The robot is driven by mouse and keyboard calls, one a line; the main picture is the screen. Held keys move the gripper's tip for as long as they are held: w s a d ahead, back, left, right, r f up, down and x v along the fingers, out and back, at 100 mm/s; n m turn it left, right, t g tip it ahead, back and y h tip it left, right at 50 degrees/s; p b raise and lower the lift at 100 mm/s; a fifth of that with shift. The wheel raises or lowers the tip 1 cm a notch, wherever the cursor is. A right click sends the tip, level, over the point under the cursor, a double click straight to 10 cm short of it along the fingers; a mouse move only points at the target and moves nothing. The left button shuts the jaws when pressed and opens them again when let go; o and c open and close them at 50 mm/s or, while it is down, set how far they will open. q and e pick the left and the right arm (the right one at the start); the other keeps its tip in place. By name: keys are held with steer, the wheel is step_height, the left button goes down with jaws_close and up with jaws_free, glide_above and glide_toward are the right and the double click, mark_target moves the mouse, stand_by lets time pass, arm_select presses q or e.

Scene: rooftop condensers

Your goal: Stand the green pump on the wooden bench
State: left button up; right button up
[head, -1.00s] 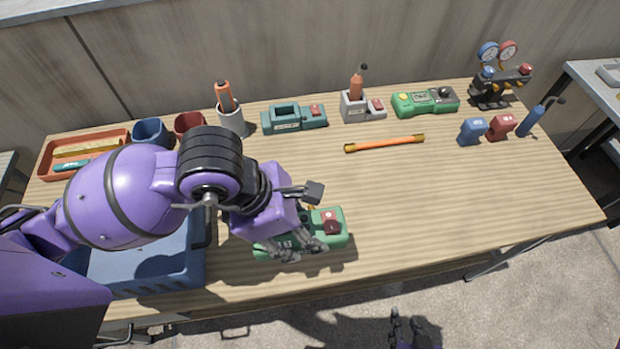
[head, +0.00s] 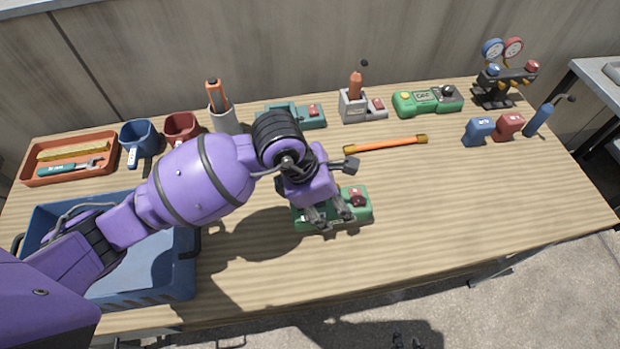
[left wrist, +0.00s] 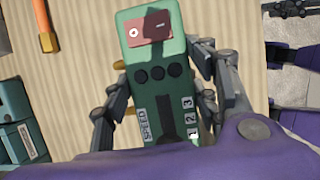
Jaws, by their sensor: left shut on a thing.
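The green pump (head: 361,207) has a red block on its top and black buttons. My right gripper (head: 408,341) shows only as a dark piece at the bottom edge, off the bench.
A blue crate (head: 185,280) stands front left. Along the back are an orange tray (head: 28,172), mugs, a teal device (head: 310,117), another green device (head: 428,101) and gauges (head: 505,85). An orange rod (head: 385,144) lies behind the pump. The front right of the bench is clear.

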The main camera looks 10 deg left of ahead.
mark_target(331, 207)
arm_select(q)
steer(key=shift+w+d+f, duration=0.1)
steer(key=shift+w+f, duration=0.1)
steer(key=shift+f, duration=1.15)
steer(key=o, duration=1.7)
steer(key=shift+f, duration=0.15)
steer(key=v, duration=1.2)
